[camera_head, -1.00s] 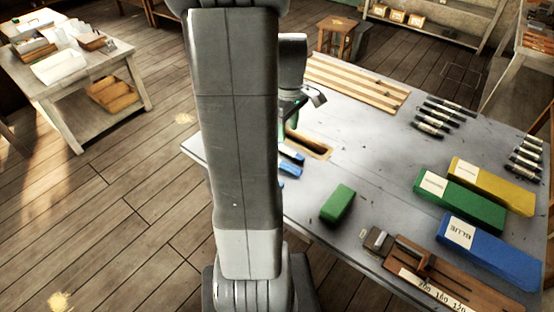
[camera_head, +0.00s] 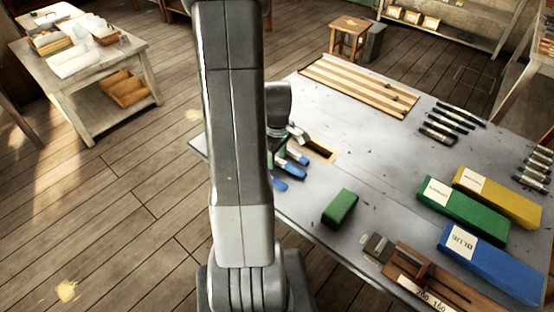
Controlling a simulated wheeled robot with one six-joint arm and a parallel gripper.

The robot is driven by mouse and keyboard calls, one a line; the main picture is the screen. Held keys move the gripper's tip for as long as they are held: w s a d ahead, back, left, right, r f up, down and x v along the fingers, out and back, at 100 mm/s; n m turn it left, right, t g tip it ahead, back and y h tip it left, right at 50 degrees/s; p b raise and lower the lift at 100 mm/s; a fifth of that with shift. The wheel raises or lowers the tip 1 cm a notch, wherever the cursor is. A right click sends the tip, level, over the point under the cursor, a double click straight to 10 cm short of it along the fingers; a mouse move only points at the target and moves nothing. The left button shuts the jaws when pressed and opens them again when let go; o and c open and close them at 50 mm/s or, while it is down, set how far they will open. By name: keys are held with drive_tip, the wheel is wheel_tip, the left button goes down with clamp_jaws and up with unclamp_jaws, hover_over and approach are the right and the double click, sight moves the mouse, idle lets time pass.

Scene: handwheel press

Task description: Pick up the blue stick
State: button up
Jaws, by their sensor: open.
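Several small blue sticks (camera_head: 291,169) with pale parts lie at the table's left side, just right of my arm. My arm hides part of this group. A green piece (camera_head: 278,155) shows beside them, close under my gripper. My gripper (camera_head: 290,138) is open, just beyond the blue sticks in the picture and near the slot in the table. My arm covers part of it, and I cannot tell whether it touches anything.
A green block (camera_head: 340,208) lies on the grey table (camera_head: 385,165). Yellow (camera_head: 498,197), green (camera_head: 462,209) and blue (camera_head: 490,263) boxes stand at right. A wooden gauge (camera_head: 425,275) is at the front edge. A striped board (camera_head: 358,86) lies at the back, dark sticks (camera_head: 450,120) at right.

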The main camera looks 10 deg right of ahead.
clamp_jaws()
drive_tip(key=shift+r, duration=0.15)
